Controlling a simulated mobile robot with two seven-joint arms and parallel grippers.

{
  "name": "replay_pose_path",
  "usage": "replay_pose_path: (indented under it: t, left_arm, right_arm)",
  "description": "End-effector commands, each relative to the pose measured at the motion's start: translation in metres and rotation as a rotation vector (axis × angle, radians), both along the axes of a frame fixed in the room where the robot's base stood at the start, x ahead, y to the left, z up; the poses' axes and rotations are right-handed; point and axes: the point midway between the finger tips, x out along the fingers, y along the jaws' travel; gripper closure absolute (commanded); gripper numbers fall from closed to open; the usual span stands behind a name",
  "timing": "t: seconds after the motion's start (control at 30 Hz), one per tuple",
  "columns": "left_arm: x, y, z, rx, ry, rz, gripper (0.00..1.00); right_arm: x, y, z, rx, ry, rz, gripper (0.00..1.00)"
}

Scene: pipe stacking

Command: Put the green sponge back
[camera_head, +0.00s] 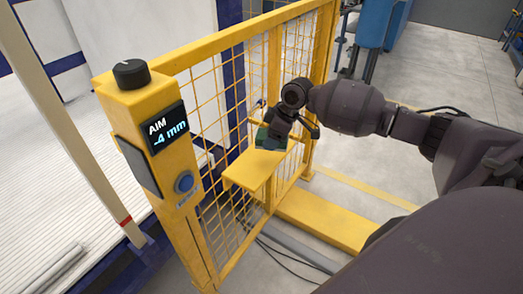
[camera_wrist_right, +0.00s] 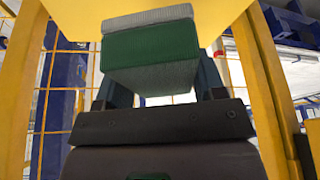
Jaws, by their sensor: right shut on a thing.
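The green sponge (camera_wrist_right: 150,50) has a grey layer and sits between the fingers of my right gripper (camera_wrist_right: 160,90) in the right wrist view. In the head view only a small green part of the sponge (camera_head: 262,137) shows beside my right gripper (camera_head: 271,138). My right gripper is shut on the sponge at the yellow shelf (camera_head: 250,172), which is fixed to the mesh fence. I cannot tell whether the sponge touches the shelf. My left gripper is in neither view.
A yellow post with a black knob (camera_head: 131,73), a display (camera_head: 167,128) reading "AIM -4 mm" and a blue button (camera_head: 184,183) stands left of the shelf. The yellow mesh fence (camera_head: 208,100) runs behind the shelf. Cables lie on the floor below.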

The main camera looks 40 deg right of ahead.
Motion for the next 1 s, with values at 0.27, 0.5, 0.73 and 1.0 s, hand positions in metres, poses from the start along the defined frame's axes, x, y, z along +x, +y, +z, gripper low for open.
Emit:
replay_pose_path:
  t: [0.27,0.5,0.73,1.0]
  left_arm:
    - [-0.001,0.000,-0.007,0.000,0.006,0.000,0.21]
    - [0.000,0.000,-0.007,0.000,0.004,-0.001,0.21]
    - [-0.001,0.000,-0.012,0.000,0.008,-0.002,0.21]
    - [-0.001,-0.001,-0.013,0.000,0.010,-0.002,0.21]
  right_arm:
    - [0.030,0.012,-0.012,-0.001,0.004,0.000,0.56]
    - [0.030,0.013,-0.024,0.001,0.001,0.000,0.56]
    - [0.029,0.012,-0.054,-0.001,0.004,0.000,0.56]
    - [0.033,0.014,-0.071,-0.001,0.000,0.001,0.56]
